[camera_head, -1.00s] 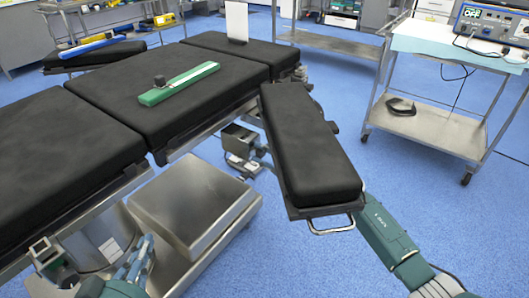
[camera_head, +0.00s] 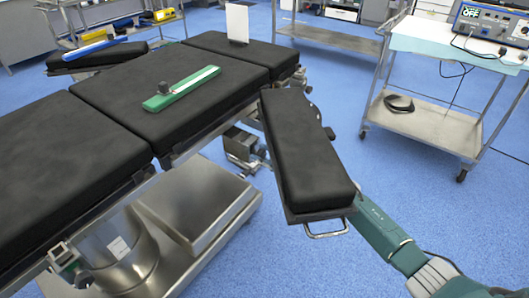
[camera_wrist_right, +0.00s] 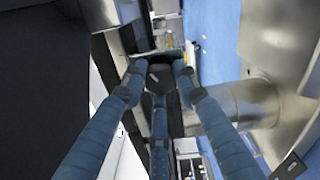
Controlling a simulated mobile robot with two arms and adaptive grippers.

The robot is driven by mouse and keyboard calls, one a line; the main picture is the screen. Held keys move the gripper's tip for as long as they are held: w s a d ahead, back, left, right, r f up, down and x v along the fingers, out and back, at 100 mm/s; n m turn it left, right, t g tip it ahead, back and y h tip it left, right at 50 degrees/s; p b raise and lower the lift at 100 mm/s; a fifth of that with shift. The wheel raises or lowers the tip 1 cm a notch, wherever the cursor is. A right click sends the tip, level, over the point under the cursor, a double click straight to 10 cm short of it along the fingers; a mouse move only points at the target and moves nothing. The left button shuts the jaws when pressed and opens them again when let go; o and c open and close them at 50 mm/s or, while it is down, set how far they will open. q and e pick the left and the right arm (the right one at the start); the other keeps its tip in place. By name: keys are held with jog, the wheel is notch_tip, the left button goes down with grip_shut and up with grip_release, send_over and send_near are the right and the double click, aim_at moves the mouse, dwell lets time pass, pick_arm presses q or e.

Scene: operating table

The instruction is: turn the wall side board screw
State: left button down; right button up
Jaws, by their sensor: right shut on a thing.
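A black padded side board (camera_head: 305,150) angles out from the operating table's right end in the head view. My right arm comes in from the bottom right and passes under the board's edge, so the gripper's fingers are hidden there. In the right wrist view my right gripper (camera_wrist_right: 159,73) has its blue fingers shut around a dark screw knob (camera_wrist_right: 160,78). The fingertips cover parts of the knob. Another padded side board (camera_head: 95,57) lies at the table's far left side. My left gripper is not in view.
The operating table (camera_head: 175,95) fills the left, with a green bar (camera_head: 180,88) on its pad. A steel trolley (camera_head: 430,125) stands at the right, bearing a blue device (camera_head: 490,22). Blue floor is free between trolley and board.

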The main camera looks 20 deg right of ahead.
jog(key=shift+m+p, duration=0.45)
jog(key=shift+m, duration=0.55)
jog(key=m+p, duration=0.2)
jog(key=m, duration=0.3)
jog(key=m+p, duration=0.2)
jog(key=m, duration=0.4)
jog(key=shift+m, duration=0.4)
jog(key=m+p, duration=0.1)
jog(key=m, duration=0.2)
jog(key=shift+f+m, duration=0.1)
jog(key=shift+m, duration=0.2)
jog(key=m, duration=0.3)
jog(key=shift+m+p, duration=0.3)
jog(key=shift+p, duration=0.05)
jog(key=m, duration=0.5)
jog(key=shift+s+m, duration=0.1)
jog(key=shift+m, duration=0.9)
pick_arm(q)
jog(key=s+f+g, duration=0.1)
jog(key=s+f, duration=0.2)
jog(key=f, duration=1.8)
pick_arm(e)
jog(key=shift+f, duration=0.1)
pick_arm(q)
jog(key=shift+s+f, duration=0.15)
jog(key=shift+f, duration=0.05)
pick_arm(e)
jog(key=shift+m, duration=0.3)
